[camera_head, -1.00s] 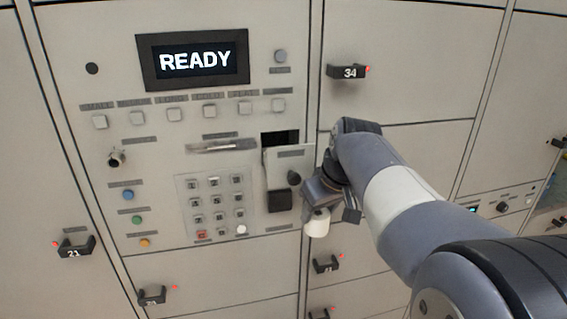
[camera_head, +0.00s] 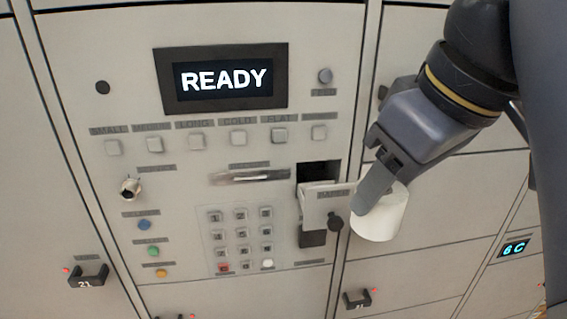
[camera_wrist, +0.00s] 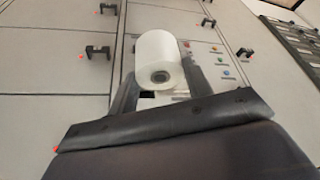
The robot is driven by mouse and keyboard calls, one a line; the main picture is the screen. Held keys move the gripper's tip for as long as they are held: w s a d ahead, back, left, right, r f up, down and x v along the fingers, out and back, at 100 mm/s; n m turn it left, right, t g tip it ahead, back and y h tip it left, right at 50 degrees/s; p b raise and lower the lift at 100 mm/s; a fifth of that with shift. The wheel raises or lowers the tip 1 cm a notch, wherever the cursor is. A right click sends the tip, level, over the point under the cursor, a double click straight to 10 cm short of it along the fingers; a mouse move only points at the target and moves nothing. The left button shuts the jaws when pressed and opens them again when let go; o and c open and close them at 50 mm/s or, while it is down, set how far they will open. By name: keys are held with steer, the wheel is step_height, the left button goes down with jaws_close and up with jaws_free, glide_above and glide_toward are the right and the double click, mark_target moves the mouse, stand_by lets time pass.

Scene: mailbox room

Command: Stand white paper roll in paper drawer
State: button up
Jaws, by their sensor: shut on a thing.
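The white paper roll (camera_head: 381,217) is held in my gripper (camera_head: 368,190), to the right of the paper drawer in the head view. My gripper is shut on the roll, with one finger lying across its near side. The wrist view shows the roll (camera_wrist: 160,58) between the two fingers of my gripper (camera_wrist: 156,88), with its dark core hole facing the camera. The paper drawer (camera_head: 316,200) is tilted out from the panel, with a dark opening above it and a dark knob on its front. The inside of the drawer is hard to see.
The panel has a READY screen (camera_head: 223,79), a row of square buttons (camera_head: 238,139), a keypad (camera_head: 240,238) and a metal slot bar (camera_head: 250,176). Locker handles (camera_head: 88,277) stick out around it. The space in front of the panel's left side is clear.

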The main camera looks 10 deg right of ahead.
steer(key=w+p, duration=0.3)
steer(key=w, duration=1.6)
steer(key=shift+p, duration=0.3)
steer(key=f, duration=0.2)
steer(key=f+b, duration=0.1)
steer(key=f, duration=0.3)
steer(key=shift+s+f, duration=0.2)
steer(key=shift+s, duration=0.05)
step_height(320, 180, down, 5)
steer(key=shift+r+b, duration=0.2)
steer(key=shift+b, duration=0.2)
steer(key=shift+w+f, duration=0.2)
steer(key=shift+f, duration=0.15)
steer(key=shift+f, duration=0.25)
steer(key=o, duration=0.8)
steer(key=shift+r, duration=0.1)
